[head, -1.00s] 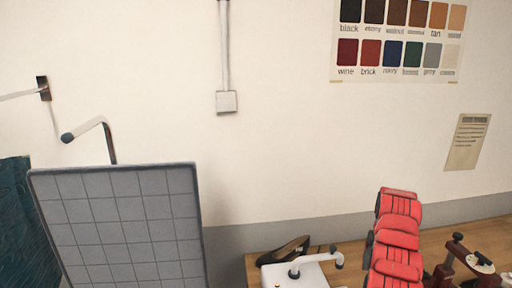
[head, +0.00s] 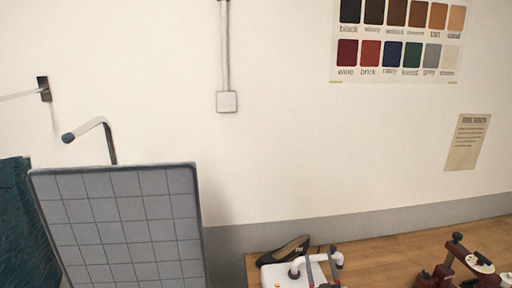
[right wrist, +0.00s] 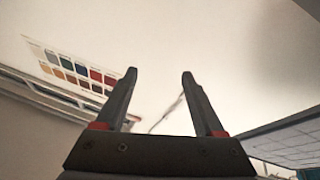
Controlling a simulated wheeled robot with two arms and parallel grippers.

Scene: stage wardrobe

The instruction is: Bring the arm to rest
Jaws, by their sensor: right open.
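My right gripper (right wrist: 159,75) is open in the right wrist view, with nothing between its two dark fingers. Beyond them is the pale wall. My left gripper is not in view.
A wooden bench (head: 400,247) runs along the wall at right. A grey gridded panel (head: 120,225) stands at left.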

